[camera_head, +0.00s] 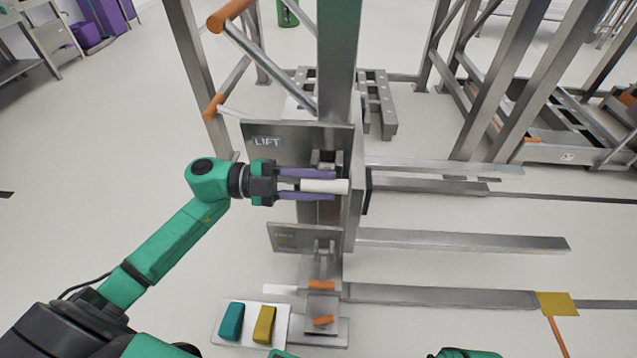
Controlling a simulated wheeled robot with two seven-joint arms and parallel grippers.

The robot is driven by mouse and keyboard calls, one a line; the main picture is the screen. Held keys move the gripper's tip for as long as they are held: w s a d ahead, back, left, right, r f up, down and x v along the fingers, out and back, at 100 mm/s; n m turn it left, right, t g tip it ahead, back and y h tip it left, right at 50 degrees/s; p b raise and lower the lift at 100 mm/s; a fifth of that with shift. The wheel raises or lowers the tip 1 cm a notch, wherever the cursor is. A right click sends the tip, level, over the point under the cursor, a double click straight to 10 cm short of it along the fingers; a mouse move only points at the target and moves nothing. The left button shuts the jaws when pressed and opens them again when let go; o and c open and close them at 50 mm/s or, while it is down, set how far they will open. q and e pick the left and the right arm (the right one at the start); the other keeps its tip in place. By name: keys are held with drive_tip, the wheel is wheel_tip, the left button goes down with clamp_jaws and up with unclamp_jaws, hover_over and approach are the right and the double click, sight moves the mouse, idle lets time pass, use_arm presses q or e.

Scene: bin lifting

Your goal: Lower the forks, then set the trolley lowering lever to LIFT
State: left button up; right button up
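The steel lift trolley has a tall mast (338,60) in the middle of the view. A plate marked LIFT (290,150) is on the mast, and a lower plate (290,240) has text too faint to read. A white lever handle (342,187) sticks out between these plates. My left gripper (330,185) lies along the handle, one purple finger above it and one below. The fingers look closed on it. Long steel bars, seemingly forks (460,240) and base legs (440,293), extend right; fork height is hard to judge. My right gripper is out of view.
Orange pedals (322,285) sit at the mast foot, beside a white plate with teal (231,322) and yellow (264,324) blocks. Orange-gripped handlebars (230,14) rise at upper left. Steel frames (510,85) stand behind right. The left floor is clear.

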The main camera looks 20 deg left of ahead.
use_arm(q)
clamp_jaws()
idle(1.1)
